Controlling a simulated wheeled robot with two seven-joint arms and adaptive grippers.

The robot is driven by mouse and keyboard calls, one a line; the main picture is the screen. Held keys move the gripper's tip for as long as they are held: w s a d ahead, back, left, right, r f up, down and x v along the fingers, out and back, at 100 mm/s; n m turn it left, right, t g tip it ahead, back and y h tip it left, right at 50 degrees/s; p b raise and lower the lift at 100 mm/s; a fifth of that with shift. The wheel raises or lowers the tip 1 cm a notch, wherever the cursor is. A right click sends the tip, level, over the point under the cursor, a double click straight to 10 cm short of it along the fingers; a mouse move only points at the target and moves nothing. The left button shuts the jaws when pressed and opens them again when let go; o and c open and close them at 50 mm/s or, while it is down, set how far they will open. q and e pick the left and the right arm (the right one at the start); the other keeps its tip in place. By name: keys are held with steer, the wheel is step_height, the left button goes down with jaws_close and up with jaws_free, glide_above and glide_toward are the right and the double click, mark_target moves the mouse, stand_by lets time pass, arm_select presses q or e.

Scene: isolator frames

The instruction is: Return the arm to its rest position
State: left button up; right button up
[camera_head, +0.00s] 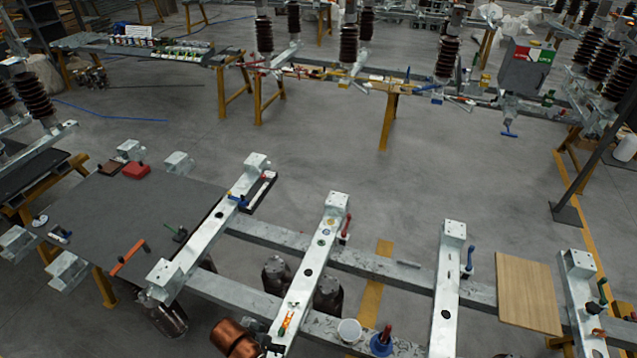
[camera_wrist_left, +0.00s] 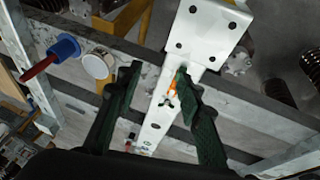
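My left gripper (camera_wrist_left: 158,70) shows in the left wrist view with its two dark green fingers spread apart. No object is held between them. They are over a pale steel beam (camera_wrist_left: 152,130) that has an orange-handled tool (camera_wrist_left: 172,89) on it. The tool is partly hidden by the right-hand finger. In the head view the tool (camera_head: 286,321) lies near the front end of a beam (camera_head: 312,262). Neither of my arms can be made out in the head view. My right gripper is not in view.
A white cup (camera_head: 349,330) and a blue container (camera_head: 381,345) with a red handle stand on the front rail. A wooden board (camera_head: 527,292) lies at right, a dark tabletop (camera_head: 100,235) at left. Copper coils (camera_head: 235,338) are below the frame. Open floor (camera_head: 330,130) lies behind.

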arm_select(q)
steer(key=s+a+r+n+y, duration=0.2)
steer(key=s+a, duration=0.6)
steer(key=a, duration=0.3)
steer(key=s+a+r+n+y, duration=0.1)
steer(key=s+a+y, duration=0.1)
steer(key=s+a, duration=0.65)
step_height(320, 180, down, 37)
steer(key=b, duration=0.8)
steer(key=s+f+g+b, duration=0.1)
steer(key=s+f+b, duration=0.2)
steer(key=s+f, duration=0.7)
steer(key=s+f+b, duration=0.3)
steer(key=s+f, duration=0.6)
steer(key=f, duration=0.5)
steer(key=shift+s+f+m+g, duration=0.35)
steer(key=shift+s+m+g, duration=0.05)
